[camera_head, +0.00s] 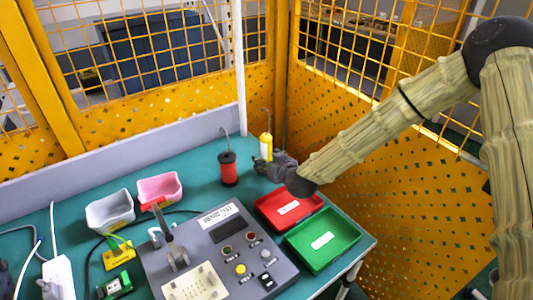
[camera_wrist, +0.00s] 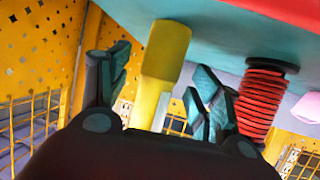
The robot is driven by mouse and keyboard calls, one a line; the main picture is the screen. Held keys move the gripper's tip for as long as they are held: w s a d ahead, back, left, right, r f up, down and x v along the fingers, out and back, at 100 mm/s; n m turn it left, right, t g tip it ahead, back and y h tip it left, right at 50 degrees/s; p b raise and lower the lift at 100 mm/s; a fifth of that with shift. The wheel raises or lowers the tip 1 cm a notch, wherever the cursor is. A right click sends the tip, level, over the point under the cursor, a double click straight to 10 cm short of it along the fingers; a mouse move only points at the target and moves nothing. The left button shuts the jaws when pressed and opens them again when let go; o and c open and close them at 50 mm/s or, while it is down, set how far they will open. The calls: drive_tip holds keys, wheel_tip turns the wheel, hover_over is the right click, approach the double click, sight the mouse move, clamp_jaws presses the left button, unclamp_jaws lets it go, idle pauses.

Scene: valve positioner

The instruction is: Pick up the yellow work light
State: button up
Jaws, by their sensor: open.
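The yellow work light (camera_head: 266,146) stands upright on the teal table near the back right corner, with a hook at its top. In the wrist view the work light (camera_wrist: 165,55) lies between the two spread fingers of my gripper (camera_wrist: 155,85). A gap shows between the light and the finger on each side. In the head view my gripper (camera_head: 266,166) reaches in from the right and covers the light's lower part. My gripper is open and holds nothing.
A red coiled thing (camera_head: 228,168) with a hook stands just left of the light; it also shows in the wrist view (camera_wrist: 262,100). A red tray (camera_head: 272,221) and a green tray (camera_head: 347,233) lie in front. A grey control box (camera_head: 190,245) and yellow fence panels (camera_head: 190,105) are near.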

drive_tip(key=c, duration=1.3)
drive_tip(key=shift+r, duration=0.15)
